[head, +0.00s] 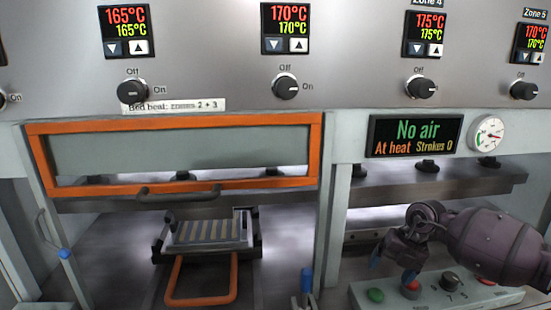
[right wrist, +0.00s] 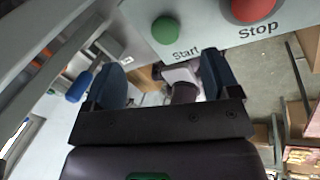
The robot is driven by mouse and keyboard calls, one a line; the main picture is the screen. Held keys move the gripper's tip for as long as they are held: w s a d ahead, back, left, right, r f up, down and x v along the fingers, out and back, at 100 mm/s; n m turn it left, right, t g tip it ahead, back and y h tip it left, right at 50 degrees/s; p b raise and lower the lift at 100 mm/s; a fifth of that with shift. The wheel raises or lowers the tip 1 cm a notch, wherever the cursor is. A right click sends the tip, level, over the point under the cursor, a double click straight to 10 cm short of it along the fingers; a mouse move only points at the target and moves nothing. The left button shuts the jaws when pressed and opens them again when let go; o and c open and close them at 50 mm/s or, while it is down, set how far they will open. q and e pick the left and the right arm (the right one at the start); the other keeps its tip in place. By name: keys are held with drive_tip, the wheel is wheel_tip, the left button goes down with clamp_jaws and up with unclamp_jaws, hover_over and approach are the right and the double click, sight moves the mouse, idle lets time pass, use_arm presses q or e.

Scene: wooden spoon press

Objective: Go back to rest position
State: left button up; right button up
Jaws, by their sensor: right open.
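My right gripper (head: 392,267) hangs open and empty over the control box (head: 475,299) at the lower right of the head view. Its blue fingertips are close to the red Stop button (head: 410,288) and the green Start button (head: 375,295); contact cannot be told. In the right wrist view the open jaws (right wrist: 162,82) hold nothing, and the Start button (right wrist: 166,30) and Stop button (right wrist: 250,8) lie beyond the fingertips. My left gripper is not seen.
An orange-framed guard (head: 175,187) hangs above a slatted tray (head: 208,231) with an orange handle (head: 201,301). The display (head: 415,134) reads "No air", "At heat", "Strokes 0". A blue-topped post (head: 306,281) stands left of the control box. Heater panels line the top.

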drive_tip(key=s+a+f+t+y, duration=0.1)
drive_tip(key=s+a+y, duration=0.1)
drive_tip(key=a+y, duration=0.35)
drive_tip(key=s+a+t+y, duration=0.1)
drive_tip(key=s+a+y, duration=0.1)
drive_tip(key=a, duration=0.6)
drive_tip(key=s+a+r+m+t+y, duration=0.35)
drive_tip(key=a+r+m+t, duration=0.2)
drive_tip(key=m+t, duration=0.3)
drive_tip(key=s+d+f+m+t+h, duration=0.2)
drive_tip(key=s+d+f+m+h, duration=0.15)
drive_tip(key=d+m+h, duration=0.45)
drive_tip(key=s+d+f+m+t+h, duration=0.2)
drive_tip(key=s+d+m+h, duration=0.2)
drive_tip(key=d+m+h, duration=0.5)
drive_tip(key=s+f+m+g+y, duration=0.1)
drive_tip(key=s+f+m+g, duration=0.4)
drive_tip(key=s, duration=0.6)
drive_tip(key=s+f+m+g+y, duration=0.1)
drive_tip(key=s+f+g, duration=0.2)
drive_tip(key=s+g, duration=0.6)
drive_tip(key=w+f+t, duration=0.6)
drive_tip(key=f+t, duration=0.4)
drive_tip(key=shift+a+f+n, duration=0.15)
drive_tip(key=shift+a+n, duration=0.2)
